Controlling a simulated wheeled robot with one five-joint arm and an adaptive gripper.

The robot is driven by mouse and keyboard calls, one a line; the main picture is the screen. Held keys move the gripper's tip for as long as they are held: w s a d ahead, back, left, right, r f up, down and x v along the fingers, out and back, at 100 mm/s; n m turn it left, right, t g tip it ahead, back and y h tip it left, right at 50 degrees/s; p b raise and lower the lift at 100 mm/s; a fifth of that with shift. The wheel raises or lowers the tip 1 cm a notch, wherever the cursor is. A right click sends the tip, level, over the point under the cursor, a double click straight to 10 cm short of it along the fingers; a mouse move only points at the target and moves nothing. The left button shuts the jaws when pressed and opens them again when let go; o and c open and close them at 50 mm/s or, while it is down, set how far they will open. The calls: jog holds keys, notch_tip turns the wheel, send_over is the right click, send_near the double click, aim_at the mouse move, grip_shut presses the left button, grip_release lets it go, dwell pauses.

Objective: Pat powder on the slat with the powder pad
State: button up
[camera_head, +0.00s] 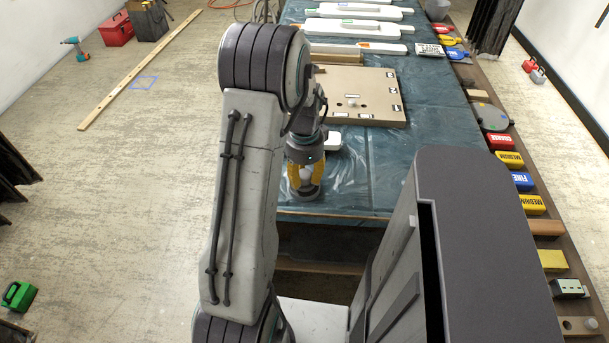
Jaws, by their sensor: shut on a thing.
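My gripper (304,180) has yellow fingers and is low over the near edge of the blue-covered table. I cannot tell whether the disc touches the cover. Long pale slat-like pieces (352,27) lie across the far part of the table, apart from the gripper. I cannot tell which one is the slat. A small white container (333,141) sits just behind the gripper, partly hidden by it.
A beige board (372,108) with a knob and small labels lies mid-table. The table's blue cover (398,165) is bare at right of the gripper. A side rail holds several coloured blocks (522,181). A wooden plank (140,70) lies on the floor at left.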

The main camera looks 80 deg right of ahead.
aim_at(304, 173)
jog(key=shift+f+b, duration=0.3)
jog(key=shift+f, duration=0.05)
dwell(1.3)
jog(key=shift+r, duration=0.15)
jog(key=shift+r+p, duration=2.6)
jog(key=shift+r, duration=0.8)
